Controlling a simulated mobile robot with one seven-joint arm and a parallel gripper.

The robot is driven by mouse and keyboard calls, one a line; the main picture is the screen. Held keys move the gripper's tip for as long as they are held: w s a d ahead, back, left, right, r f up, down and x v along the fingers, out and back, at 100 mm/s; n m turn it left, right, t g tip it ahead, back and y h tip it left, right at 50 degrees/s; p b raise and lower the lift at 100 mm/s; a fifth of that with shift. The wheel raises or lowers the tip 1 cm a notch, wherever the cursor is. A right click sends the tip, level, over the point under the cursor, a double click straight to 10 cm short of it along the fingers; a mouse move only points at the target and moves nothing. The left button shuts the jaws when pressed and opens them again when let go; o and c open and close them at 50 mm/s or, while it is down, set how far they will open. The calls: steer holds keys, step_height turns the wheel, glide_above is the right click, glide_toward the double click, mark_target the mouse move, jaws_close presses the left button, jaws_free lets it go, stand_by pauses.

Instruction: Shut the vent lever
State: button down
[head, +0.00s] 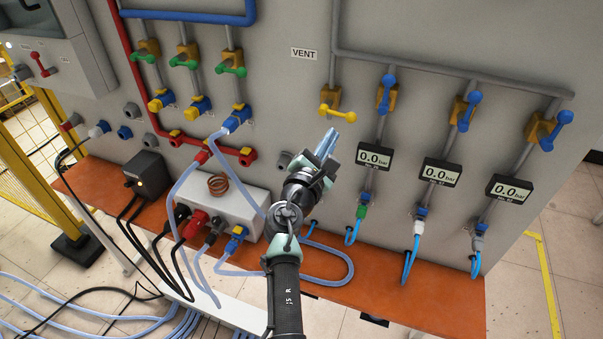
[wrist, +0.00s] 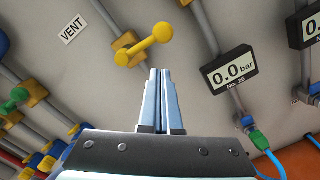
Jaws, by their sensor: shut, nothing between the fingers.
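The vent lever (head: 338,114) is a yellow handle on a brass-coloured valve under the VENT label (head: 303,54) in the head view. It points to the right, across its vertical grey pipe. In the wrist view the yellow lever (wrist: 145,45) lies just beyond the fingertips, a little to the left, with its round knob at upper right. My gripper (head: 329,140) is shut and empty, just below the lever in the head view. In the wrist view my gripper (wrist: 160,72) shows both fingers together. I see no contact with the lever, though the exact gap is hard to judge.
Several blue-handled valves (head: 387,88) stand to the right, above black pressure gauges (head: 375,158) reading 0.0 bar. Green-handled valves (head: 187,62) are at left.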

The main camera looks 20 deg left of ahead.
steer(key=s+a+f, duration=0.1)
steer(key=s, duration=0.9)
steer(key=shift+s+a, duration=0.15)
steer(key=shift+a, duration=0.1)
steer(key=shift+a+f, duration=0.1)
steer(key=shift+f, duration=0.05)
